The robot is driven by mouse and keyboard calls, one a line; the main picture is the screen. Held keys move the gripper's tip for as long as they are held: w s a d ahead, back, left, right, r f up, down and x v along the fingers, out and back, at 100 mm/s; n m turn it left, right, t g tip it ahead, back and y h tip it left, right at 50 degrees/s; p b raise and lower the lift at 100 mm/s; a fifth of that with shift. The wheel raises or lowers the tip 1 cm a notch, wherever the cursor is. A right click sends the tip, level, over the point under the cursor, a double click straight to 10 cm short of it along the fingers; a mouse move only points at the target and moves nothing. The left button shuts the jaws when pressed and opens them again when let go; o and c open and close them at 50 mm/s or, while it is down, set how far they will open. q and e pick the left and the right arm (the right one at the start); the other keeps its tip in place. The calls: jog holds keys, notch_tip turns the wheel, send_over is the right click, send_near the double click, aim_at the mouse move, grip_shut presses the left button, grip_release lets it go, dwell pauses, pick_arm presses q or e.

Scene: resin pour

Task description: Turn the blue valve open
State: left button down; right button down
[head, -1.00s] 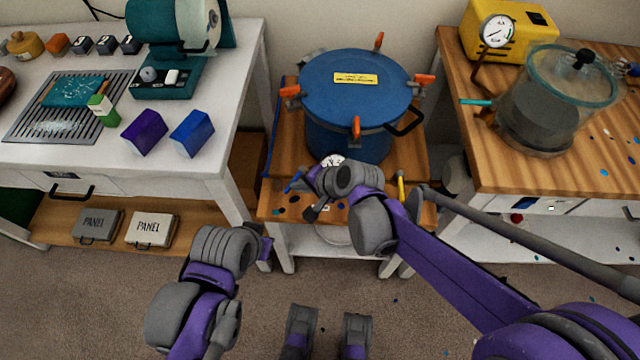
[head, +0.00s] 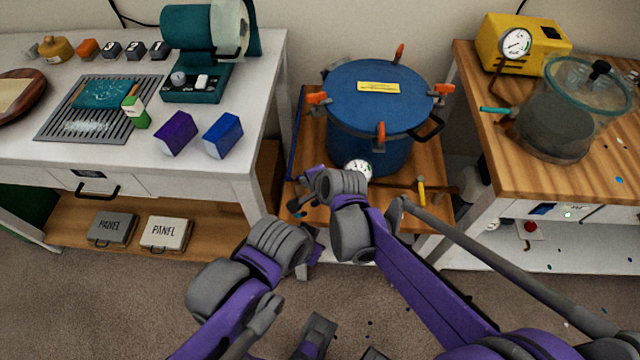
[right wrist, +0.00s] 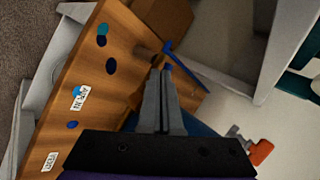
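The blue pot (head: 372,145) stands on the low wooden stand. My right gripper (head: 298,202) is low at the stand's front left, left of the pot's gauge.
A white gauge (head: 358,170) and a yellow handle (head: 421,190) are at the pot's front. A white table (head: 75,150) is at left, a wood-topped bench (head: 482,110) at right.

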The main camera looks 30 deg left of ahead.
pick_arm(q)
jog(key=shift+w+d+r, duration=0.1)
pick_arm(e)
jog(key=shift+w+a, duration=0.2)
jog(key=shift+a, duration=0.45)
dwell(0.4)
